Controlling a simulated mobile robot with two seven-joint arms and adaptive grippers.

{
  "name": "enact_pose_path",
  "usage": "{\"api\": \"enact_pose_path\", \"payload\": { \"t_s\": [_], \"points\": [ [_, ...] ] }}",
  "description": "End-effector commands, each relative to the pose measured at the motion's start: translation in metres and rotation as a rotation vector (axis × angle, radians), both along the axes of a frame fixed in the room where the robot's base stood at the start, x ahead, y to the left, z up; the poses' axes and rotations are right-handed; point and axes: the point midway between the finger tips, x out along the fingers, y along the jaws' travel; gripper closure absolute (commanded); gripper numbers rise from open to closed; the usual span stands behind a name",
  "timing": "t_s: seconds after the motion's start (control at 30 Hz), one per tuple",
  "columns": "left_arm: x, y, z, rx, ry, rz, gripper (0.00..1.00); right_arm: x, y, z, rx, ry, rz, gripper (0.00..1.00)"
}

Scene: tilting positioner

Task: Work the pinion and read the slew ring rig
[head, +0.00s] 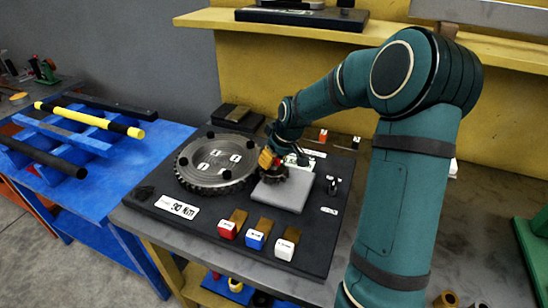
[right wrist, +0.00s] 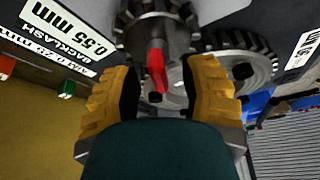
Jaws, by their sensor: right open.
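The slew ring (head: 208,178), a large grey toothed disc with white number plates, lies on the left of the dark rig board. Its toothed edge also shows in the right wrist view (right wrist: 262,62). Beside it in that view is the smaller toothed pinion (right wrist: 135,38), with a red handle (right wrist: 156,62) on it. My right gripper (right wrist: 163,80), with yellow ridged fingers, is open, one finger on each side of the red handle. In the head view the right gripper (head: 270,160) is over the ring's right side and hides the pinion. My left gripper is not in view.
A grey plate (head: 283,192) lies right of the ring. Red (head: 228,230), blue (head: 256,239) and white (head: 285,249) blocks stand along the board's front. A label (head: 176,205) reads 90 Nm; a backlash label (right wrist: 62,32) reads 0.55 mm. A blue rack (head: 80,130) stands left.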

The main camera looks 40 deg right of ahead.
Motion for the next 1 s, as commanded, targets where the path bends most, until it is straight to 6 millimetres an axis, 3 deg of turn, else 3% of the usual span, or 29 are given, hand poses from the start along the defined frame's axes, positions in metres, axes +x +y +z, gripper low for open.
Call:
{"api": "enact_pose_path", "payload": {
  "t_s": [0.23,0.7,1.0],
  "points": [
    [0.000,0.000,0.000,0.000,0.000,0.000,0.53,-0.005,-0.001,0.016,-0.002,-0.004,-0.001,0.58],
    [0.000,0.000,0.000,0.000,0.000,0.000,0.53,-0.039,-0.003,0.096,-0.002,-0.002,0.000,0.58],
    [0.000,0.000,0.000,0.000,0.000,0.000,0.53,-0.046,-0.003,0.111,0.000,0.000,0.001,0.58]
  ]
}}
